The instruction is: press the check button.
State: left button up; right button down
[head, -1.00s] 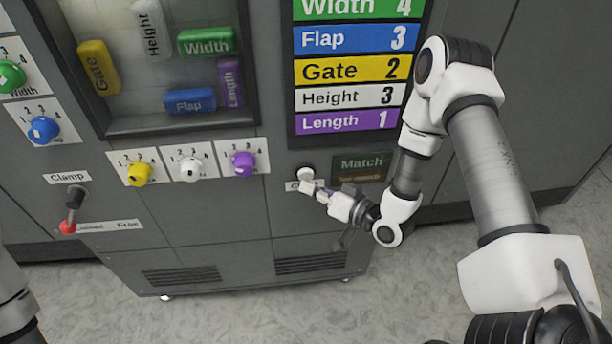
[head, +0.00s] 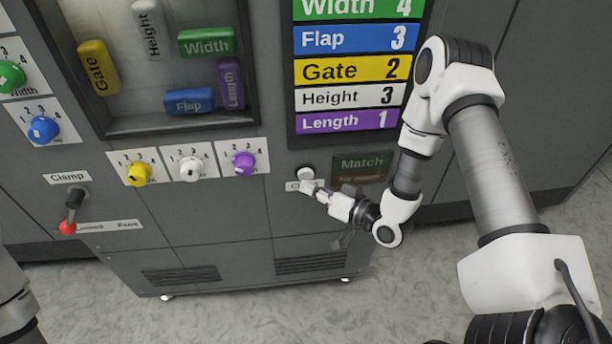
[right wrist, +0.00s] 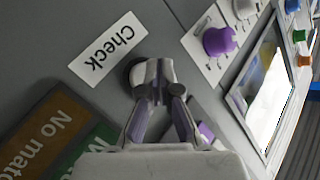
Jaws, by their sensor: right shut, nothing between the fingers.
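The check button (head: 306,173) is a round whitish button on the grey machine front, just above its label. In the right wrist view, the button (right wrist: 136,74) shows only as a dark-edged rim beside the fingertips, which hide the rest. The "Check" label (right wrist: 106,50) is beside it. My right gripper (head: 309,186) is shut and empty, its fingertips at the button's lower edge in the head view. The closed fingertips also show in the right wrist view (right wrist: 158,76). I cannot tell whether they touch the button. My left gripper is out of view.
The Match / No match panel (head: 362,166) sits right of the button, close to my right wrist. Yellow (head: 139,174), white (head: 190,168) and purple (head: 243,164) knobs are to the left. A red-tipped clamp lever (head: 71,211) is at far left. A display board (head: 352,69) is above.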

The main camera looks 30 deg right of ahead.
jog(key=shift+w, duration=0.15)
jog(key=shift+w+d, duration=0.15)
jog(key=shift+w, duration=0.1)
jog(key=shift+w+d, duration=0.2)
jog(key=shift+w, duration=0.25)
dwell(0.6)
jog(key=shift+s+a, duration=0.35)
jog(key=shift+s, duration=0.5)
jog(key=shift+s, duration=0.1)
jog(key=shift+s+a+b, duration=0.1)
jog(key=shift+s+a, duration=0.2)
jog(key=shift+s, duration=0.45)
jog(key=shift+s+a+b, duration=0.1)
jog(key=shift+s+a, duration=0.15)
jog(key=shift+s, duration=0.5)
jog(key=shift+s+a+b, duration=0.1)
jog(key=shift+s+a, duration=0.2)
jog(key=shift+s, duration=0.45)
